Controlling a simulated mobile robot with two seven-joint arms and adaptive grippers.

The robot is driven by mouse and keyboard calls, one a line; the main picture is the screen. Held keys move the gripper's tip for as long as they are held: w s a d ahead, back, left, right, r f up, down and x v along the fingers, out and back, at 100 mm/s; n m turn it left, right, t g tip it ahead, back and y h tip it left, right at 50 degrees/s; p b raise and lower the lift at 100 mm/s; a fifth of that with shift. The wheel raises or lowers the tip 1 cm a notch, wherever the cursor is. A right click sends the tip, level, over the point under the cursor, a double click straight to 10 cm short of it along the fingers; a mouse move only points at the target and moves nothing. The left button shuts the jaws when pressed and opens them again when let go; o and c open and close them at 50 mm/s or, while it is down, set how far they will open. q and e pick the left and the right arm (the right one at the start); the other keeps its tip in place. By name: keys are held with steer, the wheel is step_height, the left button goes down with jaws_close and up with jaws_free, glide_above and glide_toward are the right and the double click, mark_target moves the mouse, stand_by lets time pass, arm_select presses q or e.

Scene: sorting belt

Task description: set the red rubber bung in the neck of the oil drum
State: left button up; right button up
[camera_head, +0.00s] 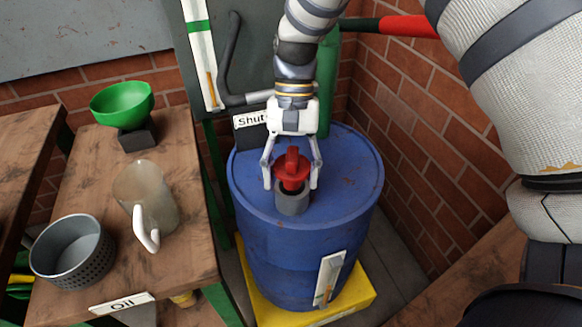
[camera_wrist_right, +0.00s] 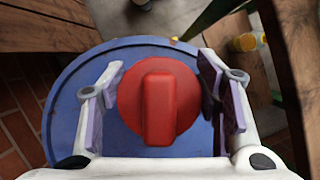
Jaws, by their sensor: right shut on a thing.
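The red rubber bung (camera_head: 292,170) has a wide round flange and a raised grip bar on top. My right gripper (camera_head: 291,183) is shut on it from above, a finger on each side. The bung is upright over the grey neck (camera_head: 292,204) of the blue oil drum (camera_head: 300,250). Its flange stands above the neck's rim and its lower part is at the dark mouth; I cannot tell how far in it reaches. In the right wrist view the bung (camera_wrist_right: 159,101) sits between the pads and hides the neck. My left gripper is not in view.
A wooden table (camera_head: 185,258) at left holds a green funnel (camera_head: 122,101), a jug (camera_head: 147,200) and a grey perforated basket (camera_head: 72,252). The drum stands on a yellow base (camera_head: 268,308) beside a brick wall (camera_head: 415,130). A pipe with a bent lever (camera_head: 229,60) is behind.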

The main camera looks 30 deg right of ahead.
mark_target(292, 190)
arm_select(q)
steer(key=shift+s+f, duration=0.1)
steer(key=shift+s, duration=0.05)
arm_select(e)
steer(key=shift+f, duration=0.65)
steer(key=shift+f, duration=0.1)
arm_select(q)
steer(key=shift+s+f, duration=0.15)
arm_select(e)
steer(key=shift+f, duration=0.75)
steer(key=shift+f, duration=0.3)
arm_select(q)
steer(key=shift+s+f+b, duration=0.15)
steer(key=shift+b, duration=0.15)
arm_select(e)
steer(key=shift+f, duration=0.65)
steer(key=o, duration=1.1)
steer(key=shift+c, duration=0.2)
